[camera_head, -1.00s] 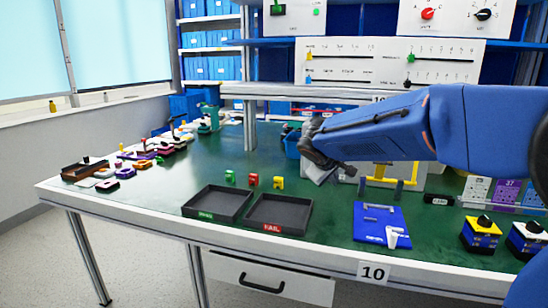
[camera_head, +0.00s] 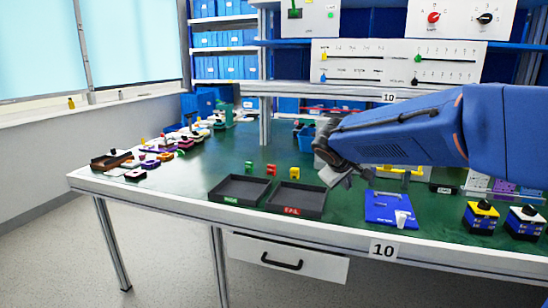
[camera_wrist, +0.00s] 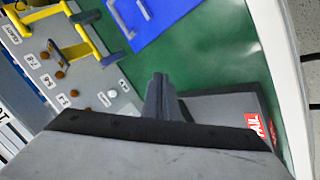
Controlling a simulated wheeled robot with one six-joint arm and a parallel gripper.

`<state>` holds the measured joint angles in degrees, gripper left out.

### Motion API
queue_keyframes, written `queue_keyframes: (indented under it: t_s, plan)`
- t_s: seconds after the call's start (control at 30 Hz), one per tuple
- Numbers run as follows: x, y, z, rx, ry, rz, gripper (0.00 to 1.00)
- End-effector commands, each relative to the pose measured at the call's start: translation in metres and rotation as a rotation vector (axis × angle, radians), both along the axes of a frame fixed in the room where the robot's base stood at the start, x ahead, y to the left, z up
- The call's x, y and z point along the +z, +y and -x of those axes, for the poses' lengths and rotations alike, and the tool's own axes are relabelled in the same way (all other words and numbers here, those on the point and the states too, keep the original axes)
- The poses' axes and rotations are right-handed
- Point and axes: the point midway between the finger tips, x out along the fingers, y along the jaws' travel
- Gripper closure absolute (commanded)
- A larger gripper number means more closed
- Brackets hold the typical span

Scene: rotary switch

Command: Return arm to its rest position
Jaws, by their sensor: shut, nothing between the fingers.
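My blue arm reaches in from the right in the head view. My gripper (camera_head: 337,174) hangs over the green workbench (camera_head: 215,162), to the right of the FAIL tray. In the wrist view the gripper's fingers (camera_wrist: 161,92) are together and empty, above the green top and a dark tray. Two rotary switch blocks stand at the right front of the bench: a yellow-topped one (camera_head: 481,216) and a white-topped one (camera_head: 524,222), each with a black knob. A red knob (camera_head: 433,18) and a black knob (camera_head: 485,18) sit on the upper white panel.
Two black trays, PASS (camera_head: 240,190) and FAIL (camera_head: 298,200), lie near the bench's front edge. A blue plate (camera_head: 385,212) with handles lies right of them. A grey panel with yellow handles (camera_wrist: 75,60) stands close to the gripper. Small coloured parts crowd the left end.

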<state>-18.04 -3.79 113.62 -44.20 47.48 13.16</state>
Motion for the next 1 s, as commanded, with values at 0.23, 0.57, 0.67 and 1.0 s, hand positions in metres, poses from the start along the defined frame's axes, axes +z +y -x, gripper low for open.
queue_keyframes:
  t_s: [0.23, 0.57, 0.67, 1.0]
  plan:
    - [-0.001, -0.021, 0.039, -0.045, 0.020, -0.051, 1.00]
    - [-0.013, -0.060, 0.139, -0.151, 0.066, -0.186, 1.00]
    - [-0.021, -0.069, 0.177, -0.187, 0.083, -0.242, 1.00]
    - [-0.061, -0.078, 0.298, -0.291, 0.125, -0.438, 1.00]
